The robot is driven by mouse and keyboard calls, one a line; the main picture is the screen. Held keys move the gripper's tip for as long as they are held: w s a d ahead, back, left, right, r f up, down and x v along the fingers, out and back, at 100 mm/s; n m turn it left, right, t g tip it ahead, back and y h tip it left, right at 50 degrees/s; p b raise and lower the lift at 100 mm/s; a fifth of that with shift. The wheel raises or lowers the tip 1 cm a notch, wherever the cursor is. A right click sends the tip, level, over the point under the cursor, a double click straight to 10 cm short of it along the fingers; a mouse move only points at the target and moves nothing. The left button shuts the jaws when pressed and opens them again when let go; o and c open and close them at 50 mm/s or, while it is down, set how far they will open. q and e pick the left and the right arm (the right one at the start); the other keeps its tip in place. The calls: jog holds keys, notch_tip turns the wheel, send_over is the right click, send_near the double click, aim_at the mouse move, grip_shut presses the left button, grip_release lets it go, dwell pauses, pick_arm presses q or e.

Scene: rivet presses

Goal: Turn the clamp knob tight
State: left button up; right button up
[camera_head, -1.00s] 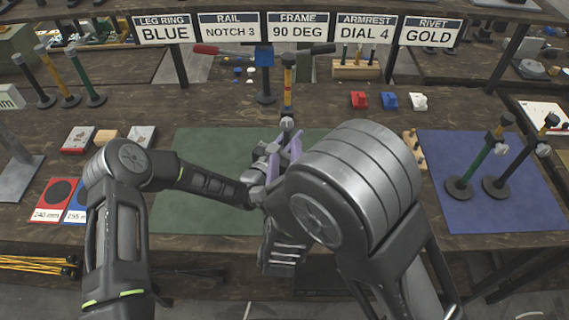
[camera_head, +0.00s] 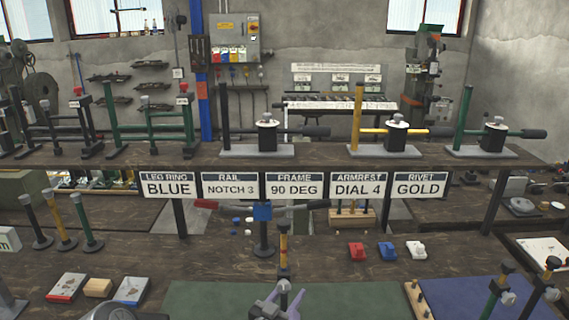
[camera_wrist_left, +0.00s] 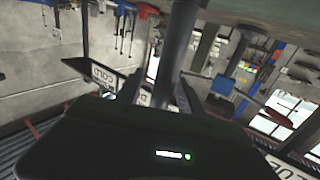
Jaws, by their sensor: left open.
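A yellow-and-black post (camera_head: 283,249) stands at the near centre of the bench in the head view, with a small grey knob (camera_head: 284,286) low on its near side. The tips of my left gripper (camera_head: 279,308), grey with purplish parts, show at the bottom edge just below the knob. The gripper is open; I cannot tell whether it touches the knob. In the left wrist view, a dark upright post (camera_wrist_left: 163,62) rises between the two dark fingers of the left gripper (camera_wrist_left: 158,92). The knob itself is not clear there. My right gripper is out of view.
A stand with a blue block (camera_head: 262,212) and side handles is close behind the post. Green (camera_head: 210,298) and blue (camera_head: 455,300) mats lie in front. More knobbed posts (camera_head: 497,293) stand at right. A sign shelf (camera_head: 300,162) crosses behind, carrying finished-looking frames and presses.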

pick_arm(q)
jog(key=shift+f, duration=0.15)
jog(key=v, duration=1.2)
